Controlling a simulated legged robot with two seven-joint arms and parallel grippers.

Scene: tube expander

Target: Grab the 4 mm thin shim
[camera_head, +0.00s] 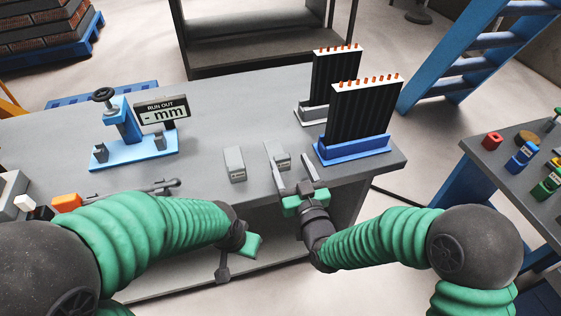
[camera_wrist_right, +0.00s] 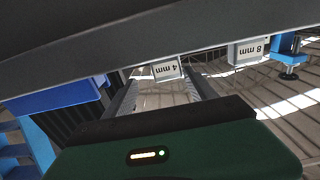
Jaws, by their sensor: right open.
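The 4 mm shim (camera_head: 277,153) is a small grey block standing on the grey table. The right wrist view shows its white "4 mm" label (camera_wrist_right: 167,70), upside down. My right gripper (camera_head: 293,172) is open and empty at the table's front edge, just in front of this shim. In the wrist view the label shows between the two fingers (camera_wrist_right: 163,88), beyond their near parts; whether they touch the shim cannot be told. My left gripper (camera_head: 232,262) hangs low in front of the table, and its jaw opening is unclear.
A similar 8 mm block (camera_head: 234,163) stands left of the shim. A blue holder (camera_head: 352,150) with a black finned coil is close on the right, a second coil (camera_head: 335,70) behind it. A blue gauge stand (camera_head: 140,150) with a "RUN OUT - mm" sign is farther left.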

